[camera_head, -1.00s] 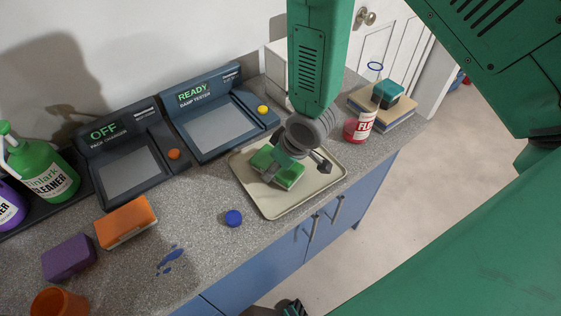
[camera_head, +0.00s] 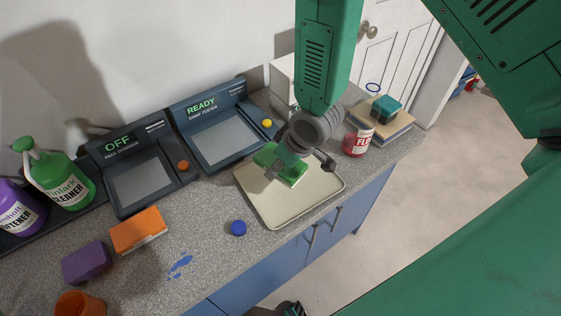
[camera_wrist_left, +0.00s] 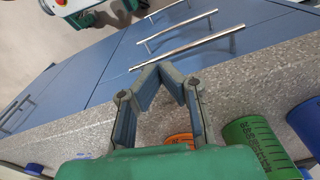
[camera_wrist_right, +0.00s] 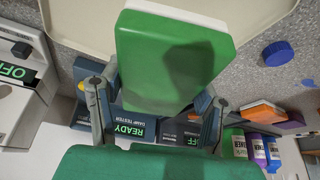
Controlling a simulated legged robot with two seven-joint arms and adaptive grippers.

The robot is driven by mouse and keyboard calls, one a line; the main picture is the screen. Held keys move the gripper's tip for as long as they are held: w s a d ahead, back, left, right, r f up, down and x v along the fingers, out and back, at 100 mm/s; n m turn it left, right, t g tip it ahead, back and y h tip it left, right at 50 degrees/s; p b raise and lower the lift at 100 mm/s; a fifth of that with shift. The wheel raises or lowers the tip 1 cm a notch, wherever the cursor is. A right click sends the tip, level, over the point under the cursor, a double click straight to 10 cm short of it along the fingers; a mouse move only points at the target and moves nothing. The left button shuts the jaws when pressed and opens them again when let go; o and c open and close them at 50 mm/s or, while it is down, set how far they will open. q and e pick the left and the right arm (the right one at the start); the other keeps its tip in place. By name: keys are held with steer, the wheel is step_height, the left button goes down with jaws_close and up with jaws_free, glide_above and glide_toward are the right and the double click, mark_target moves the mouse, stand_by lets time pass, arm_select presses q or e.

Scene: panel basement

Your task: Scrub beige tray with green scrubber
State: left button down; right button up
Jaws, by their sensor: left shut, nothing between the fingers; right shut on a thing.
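The beige tray (camera_head: 275,214) lies on the speckled counter near its front edge, in front of the damp tester. My right gripper (camera_head: 278,168) is shut on the green scrubber (camera_head: 290,172), over the tray's far left part. In the right wrist view the scrubber (camera_wrist_right: 170,60) fills the middle between the fingers, its white side toward the tray (camera_wrist_right: 90,25). Whether it touches the tray floor cannot be told. My left gripper (camera_wrist_left: 165,72) is shut and empty, with blue cabinet doors and the counter edge behind it in the left wrist view.
A blue cap (camera_head: 238,228) lies left of the tray. A red-labelled jar (camera_head: 357,142) and books (camera_head: 388,126) with a teal sponge stand right of it. Orange (camera_head: 138,230) and purple (camera_head: 87,262) sponges, bottles and a blue spill (camera_head: 180,264) are at left.

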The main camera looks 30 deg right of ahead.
steer(key=shift+r, duration=0.1)
step_height(320, 180, up, 3)
steer(key=p, duration=0.3)
steer(key=shift+d, duration=0.1)
